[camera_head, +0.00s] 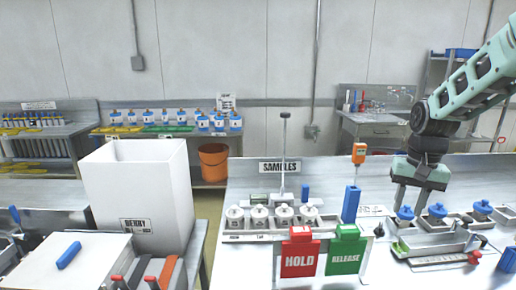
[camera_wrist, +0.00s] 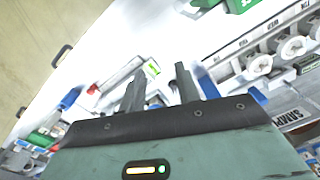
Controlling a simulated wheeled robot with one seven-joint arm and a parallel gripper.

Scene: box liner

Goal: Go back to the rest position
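My gripper (camera_head: 410,202) is at the right in the head view, pointing down over the bench near a row of blue-knobbed pieces (camera_head: 437,211). Its fingers partly overlap the leftmost blue-knobbed piece in that view; I cannot tell if they touch it. In the wrist view my gripper (camera_wrist: 161,84) has its two dark fingers apart, with white bench surface between them and nothing held.
The bench holds a SAMPLES rack (camera_head: 272,214) with several lidded pots, a red HOLD sign (camera_head: 300,257), a green RELEASE sign (camera_head: 344,255) and an upright blue holder (camera_head: 351,204). A tall white box (camera_head: 140,185) stands at the left.

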